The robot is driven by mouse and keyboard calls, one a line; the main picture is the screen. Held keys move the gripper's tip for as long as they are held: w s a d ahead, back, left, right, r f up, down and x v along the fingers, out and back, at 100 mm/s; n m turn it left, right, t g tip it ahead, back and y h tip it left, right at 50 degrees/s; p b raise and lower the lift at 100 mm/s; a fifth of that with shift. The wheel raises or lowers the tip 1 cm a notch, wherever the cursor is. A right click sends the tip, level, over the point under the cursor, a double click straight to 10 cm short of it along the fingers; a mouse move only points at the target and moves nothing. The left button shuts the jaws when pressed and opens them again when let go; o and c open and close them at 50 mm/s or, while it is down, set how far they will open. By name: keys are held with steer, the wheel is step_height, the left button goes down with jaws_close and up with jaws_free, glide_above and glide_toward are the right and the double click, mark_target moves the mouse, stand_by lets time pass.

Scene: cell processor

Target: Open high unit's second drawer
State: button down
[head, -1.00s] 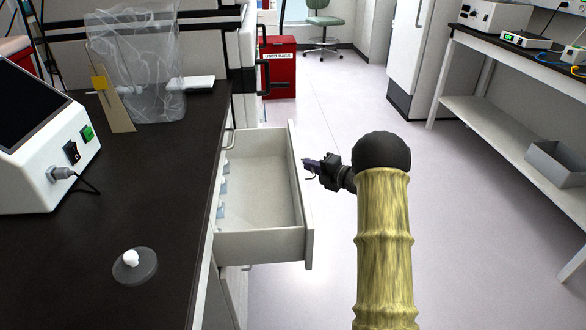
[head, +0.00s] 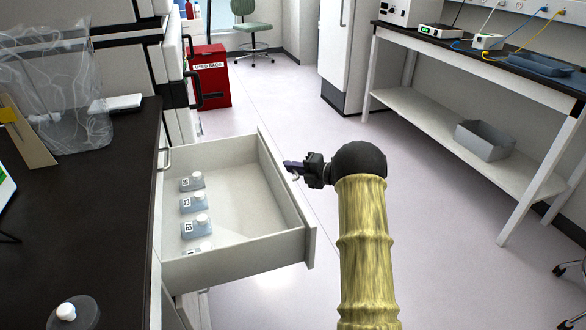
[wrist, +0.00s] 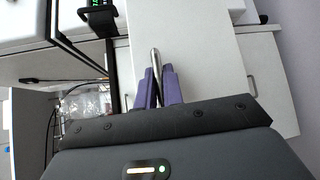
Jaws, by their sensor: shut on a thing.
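A white drawer (head: 312,248) stands well open beneath the dark counter in the head view. Several small labelled containers with white caps (head: 201,190) stand along its inner left side. My gripper (head: 291,167) is at the outer face of the drawer front. In the wrist view, its purple fingers (wrist: 158,88) are shut on a silver bar handle (wrist: 155,60) on the white drawer front (wrist: 190,55).
The dark counter (head: 90,215) at the left carries a clear bag (head: 50,85) and a white-capped round lid (head: 70,312). A red bin (head: 209,82) stands behind the drawer. A bench (head: 470,55) with a lower shelf runs along the right. The floor between is clear.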

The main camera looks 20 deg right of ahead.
steer(key=c, duration=1.5)
jaws_free()
steer(key=shift+c, duration=0.2)
steer(key=p+v, duration=0.2)
steer(key=v, duration=1.5)
steer(key=shift+s, duration=0.25)
steer(key=shift+w, duration=0.1)
